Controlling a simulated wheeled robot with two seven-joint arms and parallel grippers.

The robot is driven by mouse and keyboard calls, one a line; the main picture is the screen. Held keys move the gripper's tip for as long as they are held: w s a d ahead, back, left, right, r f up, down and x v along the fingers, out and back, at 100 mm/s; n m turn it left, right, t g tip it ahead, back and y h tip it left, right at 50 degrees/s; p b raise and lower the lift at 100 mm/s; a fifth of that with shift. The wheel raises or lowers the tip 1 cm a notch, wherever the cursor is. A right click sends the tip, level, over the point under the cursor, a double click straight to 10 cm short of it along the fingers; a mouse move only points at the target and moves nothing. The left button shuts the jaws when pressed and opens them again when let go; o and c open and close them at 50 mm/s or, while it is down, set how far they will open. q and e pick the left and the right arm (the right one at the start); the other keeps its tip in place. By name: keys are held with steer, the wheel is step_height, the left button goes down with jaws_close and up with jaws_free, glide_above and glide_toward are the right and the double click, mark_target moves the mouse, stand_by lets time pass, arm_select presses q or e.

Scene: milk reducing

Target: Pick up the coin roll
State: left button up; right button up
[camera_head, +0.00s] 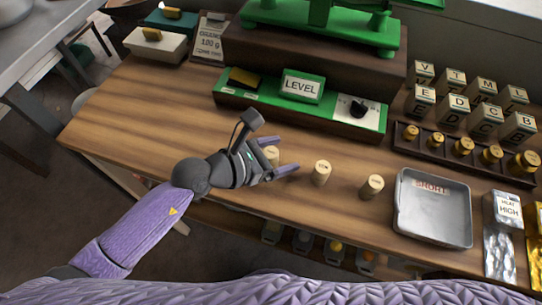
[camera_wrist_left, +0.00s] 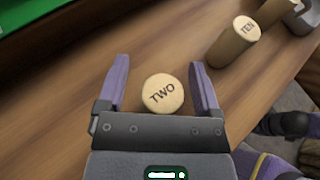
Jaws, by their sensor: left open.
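Three short tan coin rolls stand upright in a row on the wooden counter (camera_head: 180,120). The leftmost roll (camera_head: 271,156) is partly hidden by my left gripper (camera_head: 282,154). The middle roll (camera_head: 321,173) and the right roll (camera_head: 371,187) stand clear of it. In the left wrist view, the open left gripper (camera_wrist_left: 160,66) has a roll marked TWO (camera_wrist_left: 163,94) between its two purple fingers, with gaps at the sides. A roll marked TEN (camera_wrist_left: 234,46) stands farther off to the right. My right gripper is not in view.
A grey tray marked SHORT (camera_head: 432,208) sits right of the rolls. Behind are a green LEVEL panel (camera_head: 302,87), a dark rack of brass weights (camera_head: 437,141) and several lettered blocks (camera_head: 487,120). The counter's front edge is close to the rolls.

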arm_select(q)
jaws_close()
stand_by(0.3)
step_height(320, 180, up, 10)
steer(key=p, duration=0.5)
steer(key=s+a+r+n+t+b, duration=0.1)
steer(key=a+r+b, duration=0.3)
steer(key=a, duration=1.1)
steer(key=shift+y, duration=0.4)
